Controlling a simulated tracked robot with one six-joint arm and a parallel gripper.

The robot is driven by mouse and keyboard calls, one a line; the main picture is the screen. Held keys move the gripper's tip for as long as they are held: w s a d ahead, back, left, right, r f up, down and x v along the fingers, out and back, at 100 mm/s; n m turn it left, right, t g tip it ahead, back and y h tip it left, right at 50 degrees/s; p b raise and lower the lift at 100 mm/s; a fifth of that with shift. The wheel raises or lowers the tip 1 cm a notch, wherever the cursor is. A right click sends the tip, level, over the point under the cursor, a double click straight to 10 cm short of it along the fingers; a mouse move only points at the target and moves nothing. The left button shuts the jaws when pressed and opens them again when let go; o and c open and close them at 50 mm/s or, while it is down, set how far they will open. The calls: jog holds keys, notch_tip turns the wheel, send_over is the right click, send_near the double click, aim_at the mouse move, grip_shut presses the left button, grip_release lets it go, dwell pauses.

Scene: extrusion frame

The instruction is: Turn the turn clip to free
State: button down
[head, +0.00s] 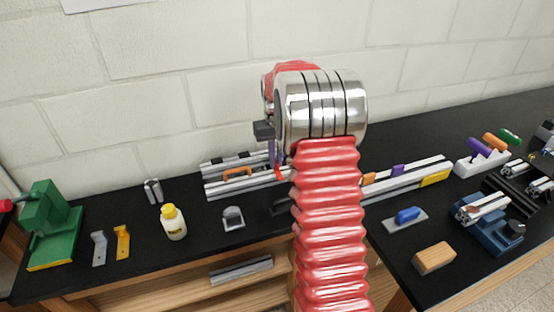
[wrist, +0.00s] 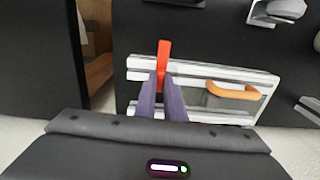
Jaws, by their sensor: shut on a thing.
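The turn clip is a narrow red bar (wrist: 164,58) in the wrist view. It lies across the upper rail of the grey extrusion frame (wrist: 215,71) and sticks out past the rail's edge. My gripper (wrist: 162,82) has purple fingers, and they are closed around the clip's lower part, hiding that end. In the head view the purple fingers (head: 272,158) reach down at the right part of the frame (head: 240,188). My red arm covers much of that area, and the clip hardly shows there.
An orange handle (wrist: 232,92) sits on the frame beside my fingers. In the head view, a glue bottle (head: 173,222) and a grey bracket (head: 233,218) stand in front of the frame. More rails (head: 400,182) lie to the right of my arm. The wall is close behind.

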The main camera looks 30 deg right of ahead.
jog(key=shift+s+a+f, duration=0.1)
jog(key=shift+s+f, duration=0.05)
dwell(0.4)
jog(key=c, duration=1.8)
grip_release()
jog(key=shift+c, duration=0.2)
jog(key=shift+r, duration=0.2)
notch_tip(320, 180, up, 14)
jog(key=shift+f, duration=0.25)
jog(key=shift+w, duration=0.2)
